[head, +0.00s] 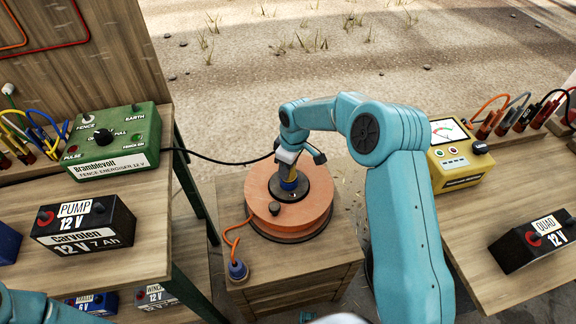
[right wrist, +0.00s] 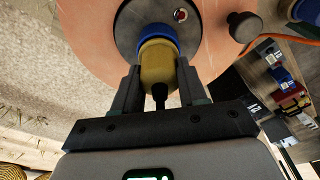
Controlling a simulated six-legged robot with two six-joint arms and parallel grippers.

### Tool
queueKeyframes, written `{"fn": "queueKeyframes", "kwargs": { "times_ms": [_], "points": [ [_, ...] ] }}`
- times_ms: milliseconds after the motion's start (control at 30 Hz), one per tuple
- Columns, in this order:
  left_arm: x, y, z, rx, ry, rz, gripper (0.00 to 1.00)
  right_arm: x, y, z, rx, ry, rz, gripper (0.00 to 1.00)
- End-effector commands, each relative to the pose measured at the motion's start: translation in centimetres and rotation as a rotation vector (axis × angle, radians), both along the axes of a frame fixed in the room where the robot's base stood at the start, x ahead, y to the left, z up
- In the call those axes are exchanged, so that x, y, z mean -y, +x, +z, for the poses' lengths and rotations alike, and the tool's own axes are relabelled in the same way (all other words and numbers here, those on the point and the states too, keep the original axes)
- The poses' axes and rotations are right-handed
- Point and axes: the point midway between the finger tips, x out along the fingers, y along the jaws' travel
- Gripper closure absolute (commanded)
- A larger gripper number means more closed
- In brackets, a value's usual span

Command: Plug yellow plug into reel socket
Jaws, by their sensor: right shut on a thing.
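The orange reel (head: 262,205) stands on a wooden crate between the benches. My right gripper (head: 292,172) is above its dark hub (head: 313,190), pointing down. It is shut on the yellow plug (right wrist: 157,63), with a dark finger on each side. A black lead leaves the plug's rear. The plug's front meets the blue reel socket (right wrist: 156,38) on the hub in the right wrist view. They look in line and touching; I cannot tell how deep the plug sits. In the head view the gripper partly hides both.
The green fence energiser (head: 115,140) and the pump battery (head: 85,225) stand on the left bench. A black cable runs from there towards the reel. A blue connector (head: 238,270) on an orange cord lies at the crate's front left. The yellow meter (head: 455,160) and quad battery (head: 535,240) are right.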

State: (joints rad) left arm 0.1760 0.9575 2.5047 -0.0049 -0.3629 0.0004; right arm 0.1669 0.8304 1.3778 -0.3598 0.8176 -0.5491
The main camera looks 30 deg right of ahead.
Motion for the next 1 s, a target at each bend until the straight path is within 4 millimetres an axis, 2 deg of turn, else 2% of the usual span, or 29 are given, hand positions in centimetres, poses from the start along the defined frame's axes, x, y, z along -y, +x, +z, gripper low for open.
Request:
{"fn": "queueKeyframes", "kwargs": {
  "times_ms": [333, 367, 433, 467, 1000],
  "points": [
    [0.0, 0.0, -0.15, 0.0, 0.0, 0.0, 1.0, 0.01, 0.02, -0.09, 0.0, 0.0, 0.0, 0.9],
    [0.0, 0.0, -0.15, 0.0, 0.0, 0.0, 1.0, 0.01, 0.02, -0.09, 0.001, 0.0, 0.0, 0.55],
    [0.0, 0.0, -0.15, 0.0, 0.0, 0.0, 1.0, 0.01, 0.02, -0.09, 0.0, 0.0, 0.0, 0.32],
    [0.0, 0.0, -0.15, 0.0, 0.0, 0.0, 1.0, 0.01, 0.02, -0.09, 0.0, 0.0, 0.0, 0.29],
    [0.0, 0.0, 0.02, 0.0, 0.0, 0.0, 1.0, 0.01, 0.01, 0.12, 0.0, 0.0, 0.0, 0.29]
  ]
}}
